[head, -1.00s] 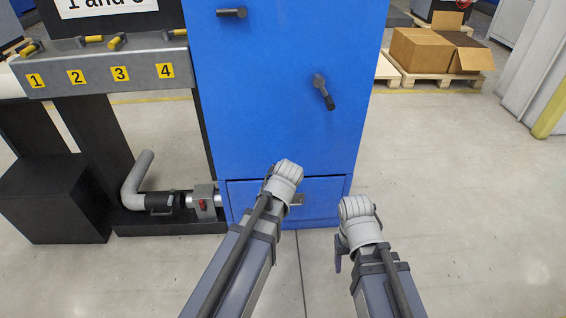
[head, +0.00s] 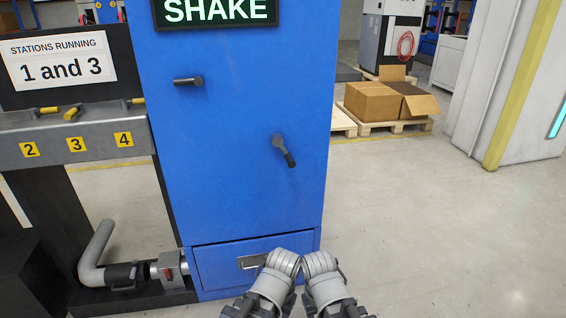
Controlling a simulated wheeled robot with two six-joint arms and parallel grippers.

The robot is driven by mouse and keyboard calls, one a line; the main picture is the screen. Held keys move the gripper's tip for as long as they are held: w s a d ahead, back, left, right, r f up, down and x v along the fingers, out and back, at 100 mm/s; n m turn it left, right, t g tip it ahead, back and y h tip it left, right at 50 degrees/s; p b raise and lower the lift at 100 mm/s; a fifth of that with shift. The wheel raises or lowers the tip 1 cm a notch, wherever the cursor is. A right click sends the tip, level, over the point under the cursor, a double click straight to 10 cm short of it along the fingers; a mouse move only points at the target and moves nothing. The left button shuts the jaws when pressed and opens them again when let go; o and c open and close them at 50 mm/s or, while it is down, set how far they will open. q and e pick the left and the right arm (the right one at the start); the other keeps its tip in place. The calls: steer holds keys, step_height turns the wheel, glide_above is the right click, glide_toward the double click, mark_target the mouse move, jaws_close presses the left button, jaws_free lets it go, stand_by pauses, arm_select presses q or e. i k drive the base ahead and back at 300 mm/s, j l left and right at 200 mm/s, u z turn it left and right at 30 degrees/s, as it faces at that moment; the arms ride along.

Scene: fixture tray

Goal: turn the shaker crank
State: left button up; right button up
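A blue cabinet (head: 235,190) stands in front of me under a dark sign that reads SHAKE (head: 217,11). A crank-like handle (head: 285,150) sits on the right part of its front, with a grey hub and a dark grip slanting down to the right. A second dark handle (head: 188,81) lies level at the upper left. I cannot tell from the frame which one is the shaker crank. Both my arms show at the bottom, below and apart from both handles.
A blue drawer (head: 220,270) is shut low on the cabinet. A grey rail (head: 60,143) with numbered yellow labels and yellow-handled levers stands at left, above a grey pipe (head: 95,255). Cartons on a pallet (head: 385,125) stand behind at right. The floor at right is clear.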

mark_target(277, 140)
steer(key=u, duration=0.4)
steer(key=i+l+u, duration=0.1)
steer(key=u, duration=0.3)
steer(key=l+u, duration=0.15)
steer(key=u, duration=0.2)
steer(key=l+u, duration=0.1)
steer(key=u, duration=0.3)
steer(key=l+u, duration=0.2)
steer(key=l, duration=0.25)
steer(key=l+u, duration=0.25)
steer(key=l, duration=0.2)
steer(key=l+u, duration=0.2)
steer(key=l, duration=0.25)
steer(key=k+l+u, duration=0.1)
steer(key=l+u, duration=0.15)
steer(key=l, duration=0.2)
steer(key=k+l+u, duration=0.2)
steer(key=l, duration=0.2)
steer(key=l+u, duration=0.2)
steer(key=l, duration=0.2)
steer(key=k+l, duration=0.2)
steer(key=l, duration=0.2)
steer(key=k+l, duration=0.15)
steer(key=l, duration=0.3)
steer(key=k+l, duration=0.2)
steer(key=l, duration=0.2)
steer(key=k+l+u, duration=0.1)
steer(key=l, duration=0.3)
steer(key=k+l, duration=0.25)
steer(key=l, duration=0.15)
